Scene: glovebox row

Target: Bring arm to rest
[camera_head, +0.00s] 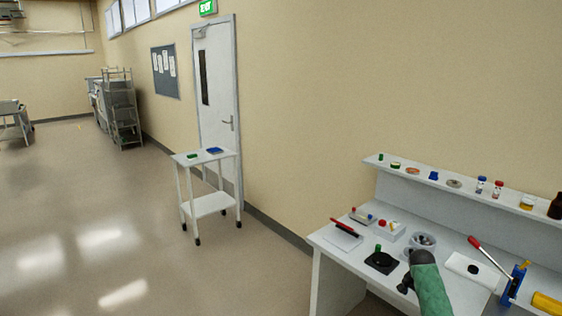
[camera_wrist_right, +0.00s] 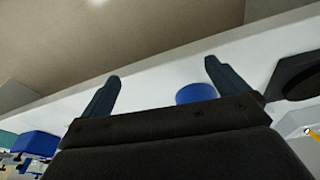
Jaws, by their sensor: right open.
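My right gripper (camera_wrist_right: 160,95) is open in the right wrist view, with its two dark fingers spread apart. A blue round thing (camera_wrist_right: 196,93) shows between the fingers, beyond the palm, on or above a white surface (camera_wrist_right: 150,88); nothing is seen held. In the head view a green-covered arm part (camera_head: 428,284) reaches over the front of the white bench (camera_head: 340,247), with a dark part (camera_head: 405,284) at its left side. I cannot tell from this view how its fingers stand. My left gripper does not show in either view.
Small jars line the shelf (camera_head: 415,179). A white cart (camera_head: 207,201) stands left; the floor between is clear.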

